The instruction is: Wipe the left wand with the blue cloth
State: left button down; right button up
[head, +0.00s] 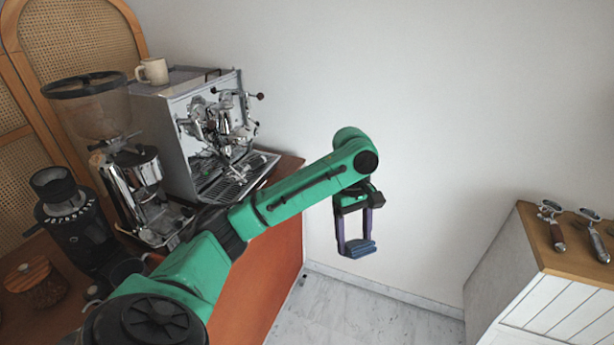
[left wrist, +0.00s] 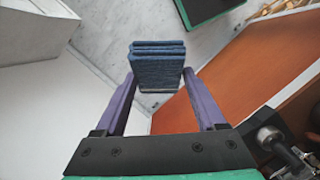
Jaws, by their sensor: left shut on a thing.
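My left gripper (head: 357,243) is shut on the folded blue cloth (head: 358,249), which sits between its purple fingertips. It hangs in the air to the right of the cart, in front of the white wall. The cloth also shows between the fingers in the left wrist view (left wrist: 158,65). The espresso machine (head: 180,130) stands on the cart at the left, with its chrome group head and wand parts (head: 222,120) facing right. I cannot clearly tell the left wand apart in these frames. The cloth is well apart from the machine. My right gripper is not in view.
A grinder with a hopper (head: 95,110), a black grinder (head: 70,215) and a wood-lidded jar (head: 38,283) stand on the cart's left. A cup (head: 152,71) is on the machine. A cabinet (head: 570,245) with portafilters (head: 556,225) stands at right. Floor between is clear.

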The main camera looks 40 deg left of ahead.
pick_arm(q)
jog(key=w+a+r+m+t+y+p, duration=0.1)
jog(key=a+r+m+t+y, duration=0.1)
jog(key=a, duration=0.6)
jog(key=w+a+r+m+t+y+p, duration=0.1)
jog(key=a+r+m+t, duration=0.3)
jog(key=a, duration=0.5)
jog(key=m+y, duration=0.1)
jog(key=m, duration=0.1)
jog(key=shift+w+m+t, duration=0.3)
jog(key=shift+w+m, duration=0.1)
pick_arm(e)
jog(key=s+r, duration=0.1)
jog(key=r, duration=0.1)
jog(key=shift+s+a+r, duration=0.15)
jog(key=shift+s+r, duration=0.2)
